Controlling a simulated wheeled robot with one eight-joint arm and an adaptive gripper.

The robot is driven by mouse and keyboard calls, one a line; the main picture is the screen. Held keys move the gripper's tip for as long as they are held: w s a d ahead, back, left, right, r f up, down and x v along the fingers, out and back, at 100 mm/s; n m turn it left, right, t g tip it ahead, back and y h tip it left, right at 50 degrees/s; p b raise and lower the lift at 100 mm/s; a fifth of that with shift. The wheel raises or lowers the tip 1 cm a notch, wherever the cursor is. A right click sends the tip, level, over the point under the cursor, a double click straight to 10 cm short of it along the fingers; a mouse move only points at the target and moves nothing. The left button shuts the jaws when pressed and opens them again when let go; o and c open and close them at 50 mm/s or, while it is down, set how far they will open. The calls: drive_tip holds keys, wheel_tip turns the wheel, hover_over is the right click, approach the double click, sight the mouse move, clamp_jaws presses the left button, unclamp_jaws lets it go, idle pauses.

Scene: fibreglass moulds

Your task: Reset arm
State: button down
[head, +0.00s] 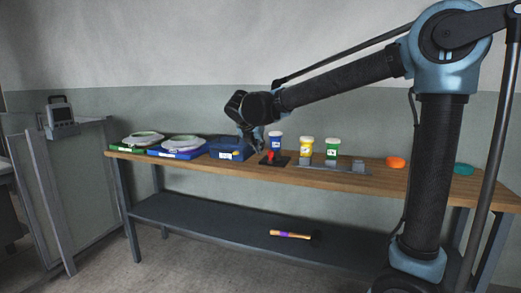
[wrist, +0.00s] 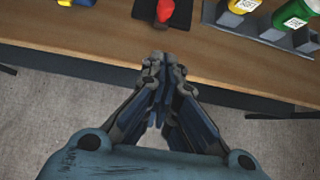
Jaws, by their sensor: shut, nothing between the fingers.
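My gripper (wrist: 163,62) is shut and empty in the wrist view, its fingertips together over the front edge of the wooden bench. In the head view my gripper (head: 256,146) hangs at the end of my arm, in front of the blue box and the blue-labelled jar. My arm reaches from the right across the bench. A red item (wrist: 165,10) on a black plate (wrist: 146,13) lies just beyond the fingertips in the wrist view; the red item also shows in the head view (head: 270,155). The fingers appear apart from it.
The bench (head: 310,174) holds a blue box (head: 230,153), blue (head: 275,141), yellow (head: 306,146) and green (head: 332,149) jars, an orange disc (head: 396,162) and a teal disc (head: 463,169). Round moulds lie at left.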

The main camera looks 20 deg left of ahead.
drive_tip(key=s+d+f+m+g, duration=0.1)
drive_tip(key=s+d+f+m, duration=0.15)
drive_tip(key=d+m, duration=0.6)
drive_tip(key=s+d+f+m+g+h, duration=0.1)
drive_tip(key=d+f+m+g, duration=0.15)
drive_tip(key=d, duration=1.15)
drive_tip(key=s+d+f+m+g, duration=0.1)
drive_tip(key=s+d+f+m, duration=0.15)
drive_tip(key=d+m, duration=0.6)
drive_tip(key=s+d+f+m+g+y, duration=0.1)
drive_tip(key=s+d+f+m+g, duration=0.1)
drive_tip(key=s+d+f+m, duration=1.3)
drive_tip(key=s, duration=0.3)
drive_tip(key=shift+f+y, duration=0.3)
drive_tip(key=shift+y, duration=0.1)
